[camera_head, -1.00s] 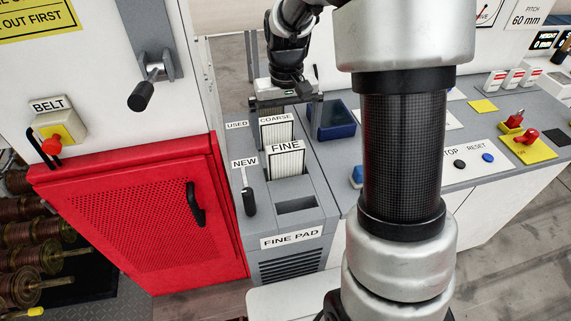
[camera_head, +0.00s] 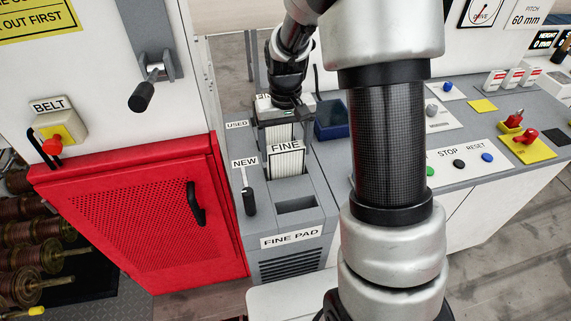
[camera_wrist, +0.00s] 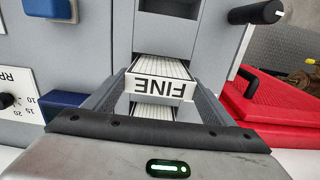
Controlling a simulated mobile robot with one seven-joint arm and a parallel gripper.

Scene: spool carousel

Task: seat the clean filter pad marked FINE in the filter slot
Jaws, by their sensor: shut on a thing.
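The clean filter pad marked FINE (camera_head: 286,147) is white and pleated. It stands upright in the grey rack beside the NEW label. My gripper (camera_head: 285,146) reaches down from behind with its fingers on both sides of this pad. In the wrist view the FINE pad (camera_wrist: 160,86) sits between the fingertips, its lettering upside down, and the gripper is shut on it. The filter slot (camera_head: 296,205) is the dark, empty opening in front of the pad, above the FINE PAD label.
Another pleated pad (camera_head: 279,133) stands just behind, partly hidden by my gripper. A lever with a black knob (camera_head: 249,202) is left of the slot. A blue bin (camera_head: 331,120) is to the right. The red mesh door (camera_head: 150,215) stands left of the rack.

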